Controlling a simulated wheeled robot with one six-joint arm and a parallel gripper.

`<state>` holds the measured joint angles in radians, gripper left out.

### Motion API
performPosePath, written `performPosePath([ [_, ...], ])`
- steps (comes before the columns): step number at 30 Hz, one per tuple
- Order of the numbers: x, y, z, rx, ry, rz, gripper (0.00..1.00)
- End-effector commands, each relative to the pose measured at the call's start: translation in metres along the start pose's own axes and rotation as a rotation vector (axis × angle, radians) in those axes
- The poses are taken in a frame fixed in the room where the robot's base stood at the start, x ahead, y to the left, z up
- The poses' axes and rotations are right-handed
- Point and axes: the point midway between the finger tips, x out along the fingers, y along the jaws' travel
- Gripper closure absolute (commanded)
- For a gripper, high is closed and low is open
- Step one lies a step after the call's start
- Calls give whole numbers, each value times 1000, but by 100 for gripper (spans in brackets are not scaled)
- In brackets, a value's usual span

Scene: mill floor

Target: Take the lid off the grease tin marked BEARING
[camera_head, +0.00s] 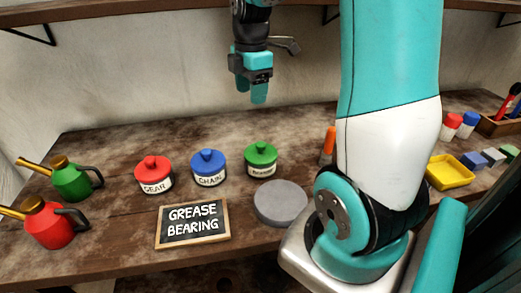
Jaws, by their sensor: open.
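Three lidded tins stand in a row on the bench. The green tin (261,160) is the rightmost; its small label is hard to read but appears to say BEARING. Its green knobbed lid (260,150) is on it. The blue tin (208,168), marked CHAIN, stands in the middle, and the red tin (154,175), marked GEAR, on the left. My gripper (258,95) hangs in the air above and behind the green tin, pointing down. It is open, with nothing seen between its fingers, and touches no tin.
A framed slate (192,223) reading GREASE BEARING and a round grey disc (280,203) lie in front of the tins. Green (72,180) and red (48,222) oil cans stand left. A yellow tray (450,172) lies right, partly behind my arm. A shelf (90,10) runs above.

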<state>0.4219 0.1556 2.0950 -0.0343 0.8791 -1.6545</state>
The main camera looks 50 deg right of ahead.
Motion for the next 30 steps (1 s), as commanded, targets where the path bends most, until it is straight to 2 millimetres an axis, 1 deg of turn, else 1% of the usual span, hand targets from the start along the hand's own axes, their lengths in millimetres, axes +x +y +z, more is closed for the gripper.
performPosePath([
  [1,0,3,13,-15,-8,-7,39],
  [3,3,5,24,-40,-16,-14,39],
  [6,13,6,29,-57,-20,-20,39],
  [8,24,5,30,-58,-20,-22,39],
  [15,80,3,30,-58,-19,-23,39],
  [18,100,3,31,-58,-19,-21,39],
  [21,114,4,31,-58,-19,-19,39],
  [28,130,2,31,-58,-19,-18,39],
  [30,140,-1,30,-58,-19,-20,39],
])
